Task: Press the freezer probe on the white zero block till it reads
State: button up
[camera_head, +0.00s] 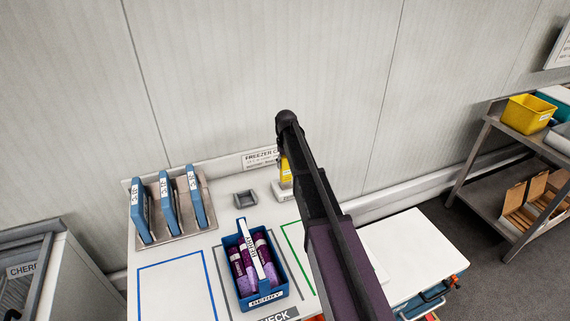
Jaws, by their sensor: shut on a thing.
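My arm rises from the bottom right and ends in a dark rounded joint (287,118) in front of the wall. My gripper (281,154) is just below it, mostly hidden behind my arm, with its fingertips not clear. It is shut on the yellow freezer probe (286,172), of which only a narrow strip shows. The white zero block (279,191) is at the back of the white worktop, directly below the probe and partly hidden by my arm. I cannot tell whether the probe touches it, and no reading can be seen.
A small grey tray (245,198) sits left of the block. A blue BERRY crate (262,300) with purple packs stands in front. Blue holders stand in a rack (178,237) at the left. A metal shelf (487,122) with a yellow bin (527,114) is far right.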

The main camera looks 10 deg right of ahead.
jog(key=shift+f+b, duration=0.75)
jog(key=shift+f, duration=0.15)
dwell(1.2)
jog(key=shift+s, duration=0.2)
dwell(1.6)
jog(key=shift+w, duration=0.15)
dwell(1.7)
jog(key=shift+w+r+p, duration=0.1)
jog(key=shift+r+p, duration=0.4)
jog(key=shift+p, duration=0.05)
notch_tip(320, 180, up, 13)
jog(key=p, duration=1.2)
jog(key=shift+p, duration=0.4)
jog(key=shift+f, duration=0.1)
